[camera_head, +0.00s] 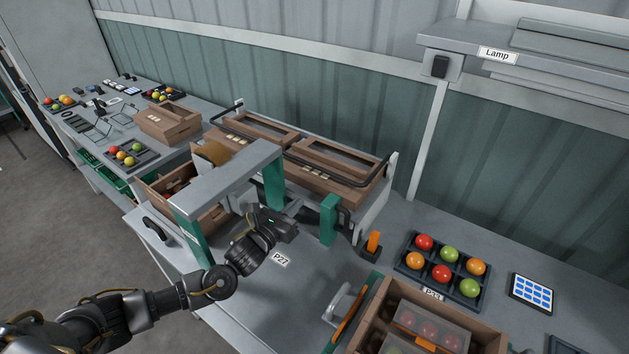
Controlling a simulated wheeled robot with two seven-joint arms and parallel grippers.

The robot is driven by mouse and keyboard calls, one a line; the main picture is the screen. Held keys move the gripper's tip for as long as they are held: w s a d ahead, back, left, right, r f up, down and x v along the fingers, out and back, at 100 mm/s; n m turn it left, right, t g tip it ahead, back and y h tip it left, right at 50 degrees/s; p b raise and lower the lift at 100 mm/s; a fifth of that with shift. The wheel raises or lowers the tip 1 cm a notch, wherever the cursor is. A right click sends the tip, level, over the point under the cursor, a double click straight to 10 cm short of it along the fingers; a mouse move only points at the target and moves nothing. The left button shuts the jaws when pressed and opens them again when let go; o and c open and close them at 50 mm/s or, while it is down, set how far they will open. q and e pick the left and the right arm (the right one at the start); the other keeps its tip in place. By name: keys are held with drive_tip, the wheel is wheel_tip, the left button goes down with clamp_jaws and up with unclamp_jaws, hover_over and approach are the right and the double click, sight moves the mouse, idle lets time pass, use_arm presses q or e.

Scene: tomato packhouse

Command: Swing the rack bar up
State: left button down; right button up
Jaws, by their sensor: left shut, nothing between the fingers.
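The rack (392,166) stands at the back of the bench and holds brown wooden crates (330,178). A dark rack bar (350,181) runs along it, across the crates. Its exact pivots are hard to make out. My left arm comes in from the lower left. My left gripper (296,208) is shut and empty, in front of the rack and beside the grey-topped green frame (228,184). It appears apart from the bar. My right gripper is not in view.
A green post (329,220) stands right of my left gripper. Further right are a dark tray (408,273) of tomatoes, a blue-keyed pad (532,294) and an open wooden crate (376,308). A label P27 (280,260) lies on bare bench.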

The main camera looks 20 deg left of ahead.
sight(314, 183)
use_arm(q)
drive_tip(key=shift+w+a+r+m, duration=0.25)
drive_tip(key=shift+w+r+m, duration=0.2)
drive_tip(key=shift+m, duration=0.45)
drive_tip(key=x, duration=0.2)
drive_tip(key=p+x, duration=0.1)
drive_tip(key=x, duration=0.2)
drive_tip(key=p+x, duration=0.1)
drive_tip(key=x, duration=0.2)
drive_tip(key=shift+w+d+r, duration=0.1)
drive_tip(key=shift+d+r, duration=0.1)
drive_tip(key=shift+r, duration=0.05)
drive_tip(key=shift+p+x, duration=0.35)
drive_tip(key=shift+x, duration=0.45)
